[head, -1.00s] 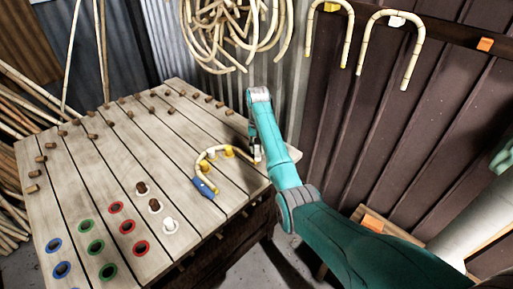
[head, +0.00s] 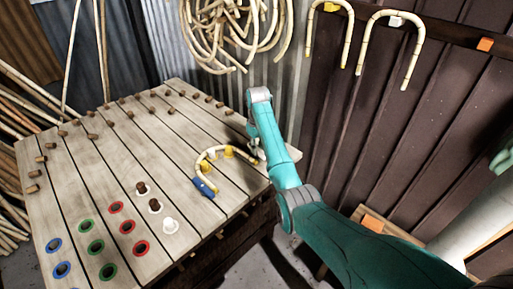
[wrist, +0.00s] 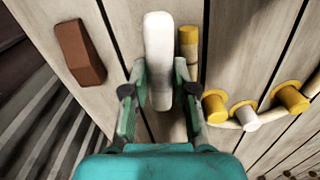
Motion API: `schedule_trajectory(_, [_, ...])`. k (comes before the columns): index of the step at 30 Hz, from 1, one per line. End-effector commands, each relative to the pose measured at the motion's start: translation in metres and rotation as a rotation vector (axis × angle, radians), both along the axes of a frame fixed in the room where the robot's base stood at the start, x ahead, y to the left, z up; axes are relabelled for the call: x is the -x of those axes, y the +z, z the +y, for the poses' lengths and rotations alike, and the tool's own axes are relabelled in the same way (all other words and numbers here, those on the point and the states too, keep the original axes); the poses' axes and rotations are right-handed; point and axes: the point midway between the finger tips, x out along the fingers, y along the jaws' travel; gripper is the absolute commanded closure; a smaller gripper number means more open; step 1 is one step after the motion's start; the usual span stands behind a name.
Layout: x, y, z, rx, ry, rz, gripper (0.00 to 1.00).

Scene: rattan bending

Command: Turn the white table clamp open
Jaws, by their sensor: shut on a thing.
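The white table clamp (wrist: 158,45) is a rounded white bar on the plank table, seen in the wrist view. My gripper (wrist: 160,85) has one finger on each side of it and is shut on it. In the head view my gripper (head: 257,148) is at the table's right edge, where the arm mostly hides the clamp. A curved rattan cane (head: 213,153) lies around yellow pegs on the table, and its yellow-banded end (wrist: 188,40) is just right of the clamp in the wrist view.
A blue clamp (head: 203,187) sits at the cane's other end. A brown block (wrist: 79,52) is left of my gripper in the wrist view. Yellow pegs (wrist: 290,97) stand to the right. Colored ring holes (head: 127,227) fill the table's near part. Bent canes (head: 390,40) hang on the wall.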

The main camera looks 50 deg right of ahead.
Motion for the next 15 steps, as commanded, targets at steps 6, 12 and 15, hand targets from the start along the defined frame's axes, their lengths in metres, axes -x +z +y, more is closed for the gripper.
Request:
schedule_trajectory(6, [-0.0015, 0.0005, 0.0013, -0.001, 0.093, -0.003, 1.00])
schedule_trajectory(12, [-0.0016, 0.0006, 0.0013, -0.001, 0.129, -0.003, 1.00])
schedule_trajectory(15, [-0.0016, 0.0006, 0.0014, -0.001, 0.135, -0.003, 1.00])
